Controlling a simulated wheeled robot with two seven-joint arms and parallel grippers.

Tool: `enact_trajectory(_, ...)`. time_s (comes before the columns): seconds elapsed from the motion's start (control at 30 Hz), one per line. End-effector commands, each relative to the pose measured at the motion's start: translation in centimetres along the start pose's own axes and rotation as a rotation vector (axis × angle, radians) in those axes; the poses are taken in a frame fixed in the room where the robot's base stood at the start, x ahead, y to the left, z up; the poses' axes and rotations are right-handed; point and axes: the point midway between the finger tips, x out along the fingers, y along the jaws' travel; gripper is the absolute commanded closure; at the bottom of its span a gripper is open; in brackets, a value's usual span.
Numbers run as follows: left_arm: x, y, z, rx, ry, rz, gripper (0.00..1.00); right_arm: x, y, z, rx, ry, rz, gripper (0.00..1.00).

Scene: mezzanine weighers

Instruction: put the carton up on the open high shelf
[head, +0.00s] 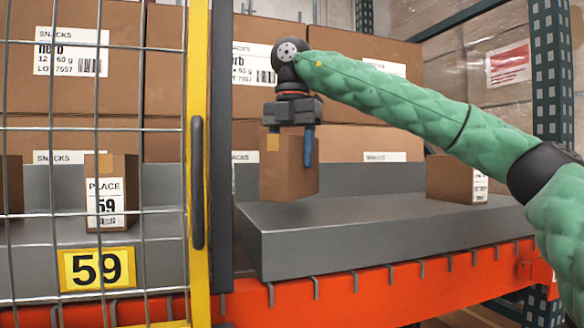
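A brown carton (287,178) hangs upright in my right gripper (291,150), near the left end of the open grey shelf (370,232). The gripper points down. My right arm, in a green quilted sleeve, reaches in from the right. My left gripper is not in view.
A yellow post (198,150) with a dark handle and wire mesh (95,190) cover the left bay, marked by a yellow 59 sign (97,268). Another carton (457,180) stands at the shelf's right. An orange beam (400,290) runs below. The shelf middle is clear.

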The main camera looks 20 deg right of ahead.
Motion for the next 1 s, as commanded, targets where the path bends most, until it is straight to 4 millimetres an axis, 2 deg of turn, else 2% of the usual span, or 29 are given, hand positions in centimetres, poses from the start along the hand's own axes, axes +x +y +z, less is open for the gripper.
enact_trajectory(0.33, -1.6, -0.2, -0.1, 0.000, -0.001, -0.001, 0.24, 2.7, 0.0, 0.0, 0.000, 0.002, -0.001, 0.81)
enact_trajectory(0.87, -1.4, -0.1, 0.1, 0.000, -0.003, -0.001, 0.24, 3.5, 0.0, 0.0, 0.001, 0.000, 0.000, 0.81)
enact_trajectory(0.9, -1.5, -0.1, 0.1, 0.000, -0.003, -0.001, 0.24, 3.5, 0.0, 0.0, 0.001, 0.000, 0.000, 0.40)
enact_trajectory(1.0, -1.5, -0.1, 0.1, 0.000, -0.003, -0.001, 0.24, 3.5, 0.0, 0.0, 0.001, 0.000, 0.000, 0.24)
